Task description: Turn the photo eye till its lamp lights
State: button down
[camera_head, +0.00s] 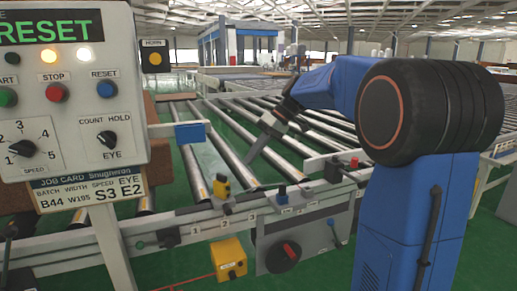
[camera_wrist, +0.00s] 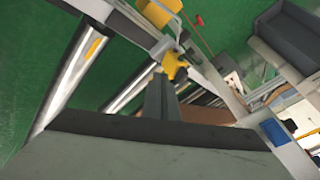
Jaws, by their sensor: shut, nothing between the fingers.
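The photo eye appears to be the small yellow unit with a dark top (camera_head: 221,187) on the near conveyor rail, by the marks 1, 2 and 3. It also shows in the wrist view as a yellow piece (camera_wrist: 175,66) just beyond my fingertips. I cannot make out a lit lamp on it. My gripper (camera_head: 252,156) is shut and empty, pointing down over the rollers, behind and right of the eye. In the wrist view my gripper (camera_wrist: 160,88) appears close to the eye; whether they touch is unclear.
A control panel (camera_head: 70,95) with a RESET display and job card (camera_head: 90,190) stands at left. A yellow box (camera_head: 228,258) with a red line hangs below the rail. A grey box with a red-black knob (camera_head: 285,253) is beside it. Rollers (camera_head: 235,145) stretch behind.

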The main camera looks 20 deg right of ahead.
aim_at(226, 182)
jog(key=shift+s+a+f, duration=0.25)
jog(key=shift+a+f, duration=0.3)
jog(key=shift+a, duration=0.45)
jog(key=shift+s+a+f, duration=0.25)
jog(key=shift+a+f, duration=0.25)
jog(key=shift+a, duration=0.55)
jog(key=shift+s+a+f, duration=0.25)
jog(key=shift+a+f, duration=0.3)
jog(key=shift+a, duration=0.45)
jog(key=shift+s+a, duration=0.1)
jog(key=m+t, duration=0.1)
jog(key=s+a+m, duration=0.1)
jog(key=m+t, duration=0.1)
jog(key=m, duration=0.1)
jog(key=shift+s+a+t+h, duration=0.15)
jog(key=shift+s+t+h, duration=0.15)
jog(key=shift+h, duration=0.1)
jog(key=shift+s+a, duration=0.1)
jog(key=shift+a, duration=0.05)
